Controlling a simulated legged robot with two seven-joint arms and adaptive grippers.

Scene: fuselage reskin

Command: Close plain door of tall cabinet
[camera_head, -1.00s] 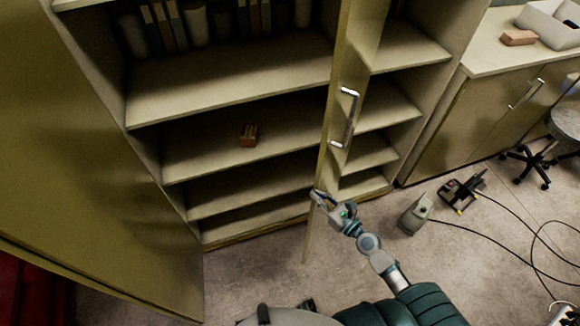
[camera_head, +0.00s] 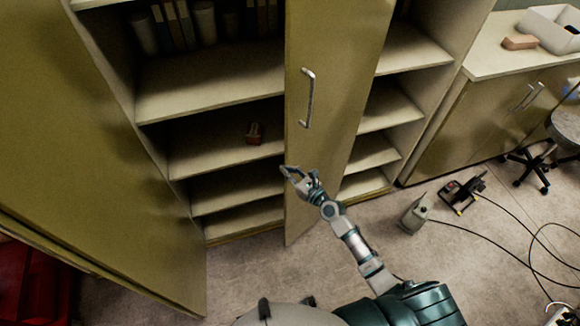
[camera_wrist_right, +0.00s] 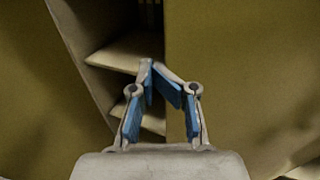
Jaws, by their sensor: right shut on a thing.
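The tall cabinet (camera_head: 215,80) stands open, its shelves showing. Its plain tan door (camera_head: 335,110), with a silver bar handle (camera_head: 307,98), stands part open in the middle of the head view, with shelves visible on both sides. My right gripper (camera_head: 292,174) is at this door's free left edge, below the handle, shut on the edge. In the wrist view the blue-padded fingers (camera_wrist_right: 158,76) are drawn together at the door (camera_wrist_right: 235,70), and the exact contact is hard to see. My left gripper is not in view.
Another wide open door (camera_head: 90,140) fills the left. A low cabinet (camera_head: 470,110) stands at right. A grey device (camera_head: 415,213), cables and a stool (camera_head: 565,128) are on the floor.

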